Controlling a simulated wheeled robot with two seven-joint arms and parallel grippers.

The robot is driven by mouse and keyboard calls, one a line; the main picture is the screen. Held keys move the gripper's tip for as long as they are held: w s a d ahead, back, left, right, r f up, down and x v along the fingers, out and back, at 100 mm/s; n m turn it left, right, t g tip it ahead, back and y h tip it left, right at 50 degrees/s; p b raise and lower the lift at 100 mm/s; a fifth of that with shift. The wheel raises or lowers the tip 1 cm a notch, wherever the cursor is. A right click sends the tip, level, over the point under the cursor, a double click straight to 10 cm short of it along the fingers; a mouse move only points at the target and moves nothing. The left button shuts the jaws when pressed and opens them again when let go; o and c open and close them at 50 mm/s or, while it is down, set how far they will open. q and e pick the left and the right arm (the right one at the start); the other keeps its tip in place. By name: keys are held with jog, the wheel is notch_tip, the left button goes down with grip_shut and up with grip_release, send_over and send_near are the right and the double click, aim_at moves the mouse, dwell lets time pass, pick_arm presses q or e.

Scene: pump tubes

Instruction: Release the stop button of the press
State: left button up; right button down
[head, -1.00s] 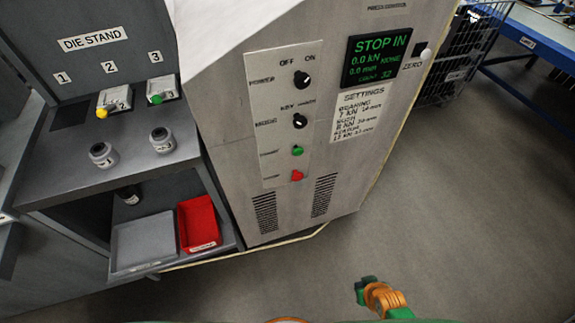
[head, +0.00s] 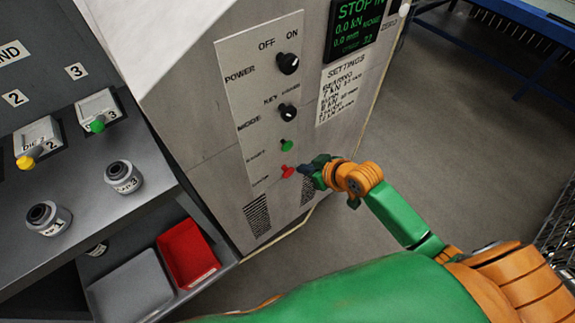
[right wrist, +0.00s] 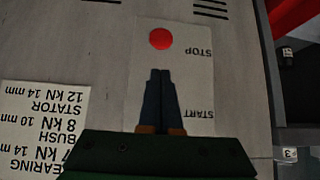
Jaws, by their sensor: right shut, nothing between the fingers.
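The red stop button (head: 287,172) sits at the bottom of the press's light control panel (head: 228,62) in the head view. The green start button (head: 287,146) is just above it. The press display (head: 352,28) reads "STOP IN". My right gripper (head: 305,170) is shut and empty, its tips just right of the stop button. In the right wrist view, upside down, the red button (right wrist: 160,39) lies a little beyond the shut fingertips (right wrist: 160,70), beside the word STOP. The fingers cover the start button there. My left gripper is not in view.
The power knob (head: 288,63) and mode knob (head: 288,111) are higher on the panel. A die stand (head: 150,205) with dies stands at left, a red bin (head: 187,254) and a grey bin (head: 131,292) below.

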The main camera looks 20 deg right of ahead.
aim_at(287, 171)
jog(key=b+x, duration=0.3)
jog(key=x, duration=0.6)
jog(key=shift+w+a+f, duration=0.2)
jog(key=shift+w, duration=0.05)
